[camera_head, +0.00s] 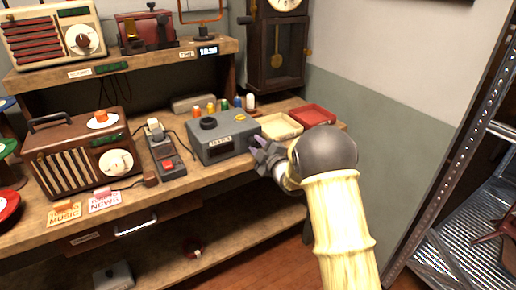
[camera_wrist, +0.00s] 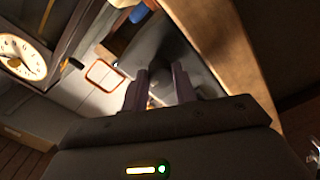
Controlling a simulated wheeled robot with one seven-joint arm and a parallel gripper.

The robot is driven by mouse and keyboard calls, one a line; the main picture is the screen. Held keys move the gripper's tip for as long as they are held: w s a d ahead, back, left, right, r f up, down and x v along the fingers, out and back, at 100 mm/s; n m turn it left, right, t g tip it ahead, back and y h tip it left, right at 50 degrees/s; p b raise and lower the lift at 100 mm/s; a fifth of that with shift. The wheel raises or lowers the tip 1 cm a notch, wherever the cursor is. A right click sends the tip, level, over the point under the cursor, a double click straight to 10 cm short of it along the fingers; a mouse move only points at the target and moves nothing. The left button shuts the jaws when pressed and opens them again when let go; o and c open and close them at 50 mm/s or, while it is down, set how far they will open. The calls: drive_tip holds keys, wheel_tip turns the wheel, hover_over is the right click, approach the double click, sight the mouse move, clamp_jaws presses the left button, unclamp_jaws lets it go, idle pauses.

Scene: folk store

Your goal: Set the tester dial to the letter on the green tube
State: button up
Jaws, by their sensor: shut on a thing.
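The grey tester (camera_head: 222,147) stands on the workbench, with a dark round knob (camera_head: 208,123) on its top. A small green tube (camera_head: 224,104) stands behind it in a row of coloured tubes; its letter is too small to read. My gripper (camera_head: 262,148) is at the tester's right front corner, low over the bench edge. In the wrist view its two fingers (camera_wrist: 160,88) are shut on a small pale thing (camera_wrist: 151,104), mostly hidden, which I cannot name. The grey body beyond the fingers seems to be the tester (camera_wrist: 167,45).
A cream tray (camera_head: 277,127) and a red tray (camera_head: 313,115) lie right of the tester. A box with a red button (camera_head: 168,165) and a brown radio (camera_head: 75,155) stand to the left. A metal rack (camera_head: 465,215) is at the far right.

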drive_tip(key=shift+f, duration=0.1)
drive_tip(key=o, duration=1)
drive_tip(key=shift+s, duration=0.1)
drive_tip(key=b+v, duration=0.1)
drive_tip(key=v, duration=1.6)
drive_tip(key=shift+d, duration=0.25)
drive_tip(key=shift+s, duration=0.1)
